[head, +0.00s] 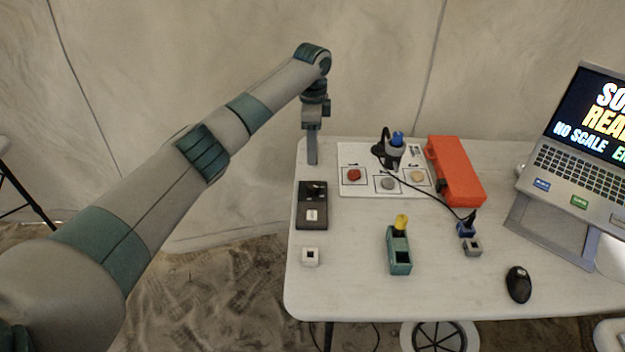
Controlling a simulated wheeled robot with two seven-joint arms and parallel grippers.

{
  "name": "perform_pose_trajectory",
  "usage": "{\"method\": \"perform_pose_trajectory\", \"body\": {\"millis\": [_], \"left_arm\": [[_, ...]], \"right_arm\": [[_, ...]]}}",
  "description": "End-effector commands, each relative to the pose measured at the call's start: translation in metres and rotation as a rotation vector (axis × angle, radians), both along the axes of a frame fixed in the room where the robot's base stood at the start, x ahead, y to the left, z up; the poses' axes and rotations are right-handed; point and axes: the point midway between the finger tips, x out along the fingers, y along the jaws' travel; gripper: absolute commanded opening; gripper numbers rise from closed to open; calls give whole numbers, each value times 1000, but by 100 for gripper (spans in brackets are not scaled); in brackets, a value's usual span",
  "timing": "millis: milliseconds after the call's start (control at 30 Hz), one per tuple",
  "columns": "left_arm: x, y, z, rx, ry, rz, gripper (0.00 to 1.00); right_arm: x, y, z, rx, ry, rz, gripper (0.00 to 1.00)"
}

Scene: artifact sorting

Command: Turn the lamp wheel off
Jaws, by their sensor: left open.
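A small dark lamp-like device with a blue top (396,139) stands at the back of the white sorting board. A black cable runs from it to a small dark blue block (465,229) on the right part of the table. I cannot make out which part is the lamp wheel or whether the lamp is lit. My left gripper (312,160) points down above the table's back left corner, left of the board and apart from the lamp. It is open and seen edge-on, with nothing visible in it. My right gripper is not in view.
The board (347,154) holds red, grey and tan round pieces. An orange case (456,171), laptop (580,150) and mouse (518,284) are to the right. A dark box (311,219), white block (311,257) and green holder (399,258) stand nearer. The front left tabletop (345,295) is clear.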

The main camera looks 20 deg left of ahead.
Motion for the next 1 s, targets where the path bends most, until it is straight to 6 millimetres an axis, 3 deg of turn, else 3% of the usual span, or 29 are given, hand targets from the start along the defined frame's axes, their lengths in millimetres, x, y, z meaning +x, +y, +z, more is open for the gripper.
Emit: {"method": "perform_pose_trajectory", "body": {"millis": [333,600,800,1000], "left_arm": [[-1,0,-63,1,4,1,49],[-1,0,-108,1,3,1,49],[-1,-1,-126,0,2,0,49],[0,0,-132,0,0,0,49]], "right_arm": [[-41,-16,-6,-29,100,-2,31],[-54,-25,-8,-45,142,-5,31],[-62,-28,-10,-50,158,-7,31],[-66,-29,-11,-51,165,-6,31]]}}
